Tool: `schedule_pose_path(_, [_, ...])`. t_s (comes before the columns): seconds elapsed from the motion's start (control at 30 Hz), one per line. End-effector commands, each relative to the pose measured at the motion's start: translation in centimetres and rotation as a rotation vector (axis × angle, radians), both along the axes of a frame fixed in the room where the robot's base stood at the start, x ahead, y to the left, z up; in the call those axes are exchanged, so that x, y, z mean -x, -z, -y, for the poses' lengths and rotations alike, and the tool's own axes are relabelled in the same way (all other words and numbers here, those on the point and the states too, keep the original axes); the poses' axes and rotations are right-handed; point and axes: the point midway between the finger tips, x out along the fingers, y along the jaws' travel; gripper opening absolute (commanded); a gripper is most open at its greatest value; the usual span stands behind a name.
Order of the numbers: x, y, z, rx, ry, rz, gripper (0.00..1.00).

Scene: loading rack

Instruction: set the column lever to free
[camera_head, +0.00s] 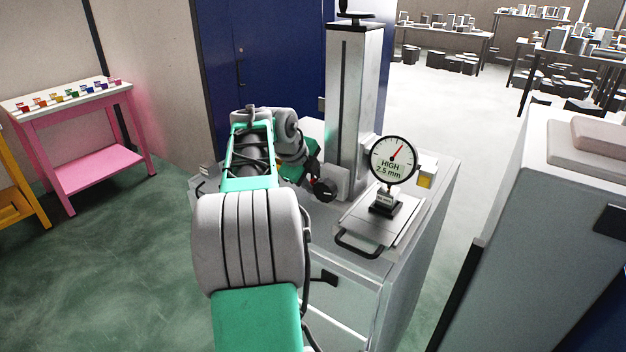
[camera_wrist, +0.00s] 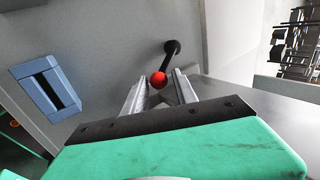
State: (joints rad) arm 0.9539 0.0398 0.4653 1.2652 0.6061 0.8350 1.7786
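The column lever (camera_wrist: 172,57) shows in the wrist view as a short black arm with a red ball knob (camera_wrist: 158,79). It runs from a pivot on a grey face down and slightly left to the knob. My gripper (camera_wrist: 159,78) is open, with one finger on each side of the knob. I cannot tell whether either finger touches it. In the head view, the grey column (camera_head: 356,105) stands on a cabinet, and my arm reaches its left side. The lever and fingertips cannot be made out clearly there. No lever position labels are readable.
A dial gauge (camera_head: 393,159) reading "HIGH 2.5 mm" stands right of the column, above a plate with a black handle (camera_head: 358,246). A black round knob (camera_head: 324,190) is near my wrist. The wrist view shows a blue-grey frame (camera_wrist: 30,70) at left.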

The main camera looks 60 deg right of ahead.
Motion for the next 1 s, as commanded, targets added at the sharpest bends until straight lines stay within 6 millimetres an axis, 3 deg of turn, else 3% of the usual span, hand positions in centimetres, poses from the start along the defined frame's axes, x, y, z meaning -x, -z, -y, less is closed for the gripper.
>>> schedule_pose_path(0.07, [-0.01, 0.0, -0.02, 0.0, 0.0, 0.0, 0.34])
schedule_pose_path(0.5, [-0.03, -0.01, -0.05, -0.001, -0.001, 0.0, 0.0])
schedule_pose_path(1.0, [-0.04, 0.01, -0.08, -0.002, -0.002, -0.001, 0.0])
